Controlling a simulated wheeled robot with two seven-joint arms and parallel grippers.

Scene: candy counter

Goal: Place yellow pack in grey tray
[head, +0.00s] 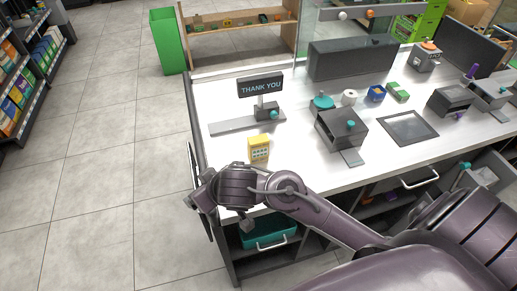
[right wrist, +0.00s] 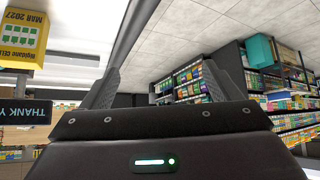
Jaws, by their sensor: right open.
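The yellow pack (head: 258,148) stands upright on the white counter, near its front left. It also shows upside down at the top left of the right wrist view (right wrist: 22,36). My right gripper (head: 197,188) is just left of and in front of the pack, at the counter's left edge. Its two fingers are spread wide with nothing between them in the right wrist view (right wrist: 160,78). A flat grey square with a dark rim (head: 408,128) lies on the counter to the right; I cannot tell for sure whether it is the grey tray. My left gripper is out of view.
A THANK YOU sign (head: 260,87) stands behind the pack. A dark grey box-shaped device (head: 341,128) stands between the pack and the flat square. A white roll (head: 349,97), blue container (head: 376,93) and green box (head: 397,92) stand behind. Open floor lies left.

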